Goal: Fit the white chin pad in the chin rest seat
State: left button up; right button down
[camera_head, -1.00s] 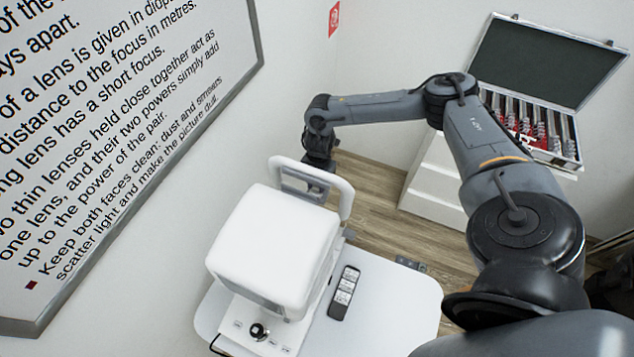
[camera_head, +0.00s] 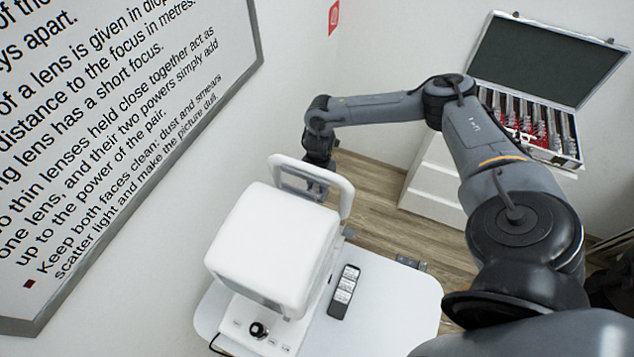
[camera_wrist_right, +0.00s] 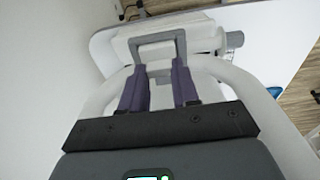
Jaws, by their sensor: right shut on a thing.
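The white instrument (camera_head: 272,245) stands on the table with its white upright frame (camera_head: 346,195) behind it. My right gripper (camera_head: 316,187) reaches down at that frame, partly hidden by it. In the right wrist view its two purple fingers (camera_wrist_right: 160,70) are apart, with a white piece, seemingly the chin pad (camera_wrist_right: 160,88), between them. A grey square surround (camera_wrist_right: 158,35), seemingly the chin rest seat, lies just ahead of the fingertips. I cannot tell whether the pad touches it. The pad is not distinguishable in the head view. My left gripper is not in view.
A dark remote-like device (camera_head: 344,292) lies on the white table (camera_head: 390,312), right of the instrument. An open lens case (camera_head: 548,62) sits on a white drawer cabinet (camera_head: 432,190) at the back right. A large text board (camera_head: 120,120) hangs at left.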

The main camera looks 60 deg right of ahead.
jog(key=shift+f, duration=0.1)
jog(key=c, duration=0.8)
grip_release()
jog(key=shift+o, duration=0.2)
